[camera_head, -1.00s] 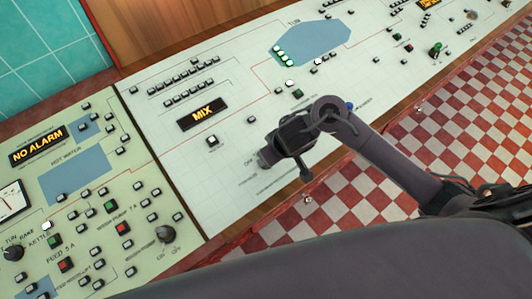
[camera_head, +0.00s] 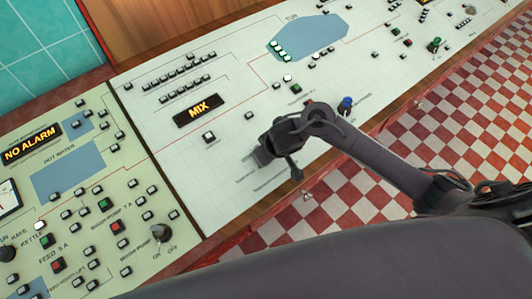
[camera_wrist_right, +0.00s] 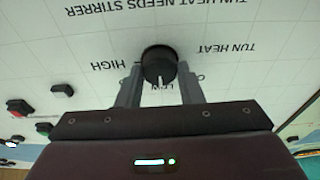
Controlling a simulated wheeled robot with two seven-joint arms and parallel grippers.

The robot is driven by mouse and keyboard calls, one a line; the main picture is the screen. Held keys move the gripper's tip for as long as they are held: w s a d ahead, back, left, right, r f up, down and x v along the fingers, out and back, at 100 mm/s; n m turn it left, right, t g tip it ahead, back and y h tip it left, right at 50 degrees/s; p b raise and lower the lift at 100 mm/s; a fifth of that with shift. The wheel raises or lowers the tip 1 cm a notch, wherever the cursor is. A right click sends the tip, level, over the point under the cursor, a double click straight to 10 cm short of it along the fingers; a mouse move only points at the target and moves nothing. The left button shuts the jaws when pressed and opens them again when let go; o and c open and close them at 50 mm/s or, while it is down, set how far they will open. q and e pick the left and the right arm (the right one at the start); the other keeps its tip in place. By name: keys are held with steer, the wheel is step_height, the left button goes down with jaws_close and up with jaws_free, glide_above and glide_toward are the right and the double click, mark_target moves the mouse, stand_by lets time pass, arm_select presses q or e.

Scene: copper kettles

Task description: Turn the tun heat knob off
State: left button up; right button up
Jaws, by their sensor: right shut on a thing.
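The tun heat knob (camera_wrist_right: 159,65) is a round black knob with a white pointer mark. In the right wrist view its mark points down the picture toward the LOW label. HIGH is printed to its left, and a label to its right is partly covered by a finger. My right gripper (camera_wrist_right: 160,88) has its fingers on either side of the knob and is shut on it. In the head view my right gripper (camera_head: 262,157) is down at the front part of the white panel and hides the knob. My left gripper is not in view.
The white panel (camera_head: 215,185) carries a MIX display (camera_head: 197,109) and several small buttons. A blue-topped knob (camera_head: 346,104) stands beside my right arm. A green panel (camera_head: 80,200) with buttons and black knobs lies at the left. Checkered floor (camera_head: 370,195) is beyond the front edge.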

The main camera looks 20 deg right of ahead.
steer(key=shift+c, duration=0.3)
steer(key=shift+r, duration=0.1)
steer(key=shift+n+p, duration=0.35)
steer(key=shift+n, duration=0.05)
steer(key=n+p, duration=0.1)
steer(key=n, duration=0.2)
steer(key=shift+y+p, duration=0.3)
steer(key=n, duration=0.2)
steer(key=shift+w+n+g+p, duration=0.1)
steer(key=shift+n+g+p, duration=0.2)
steer(key=shift+p, duration=0.1)
steer(key=shift+n+y, duration=0.3)
steer(key=shift+n, duration=0.9)
steer(key=shift+n+g+p, duration=0.3)
steer(key=o, duration=0.9)
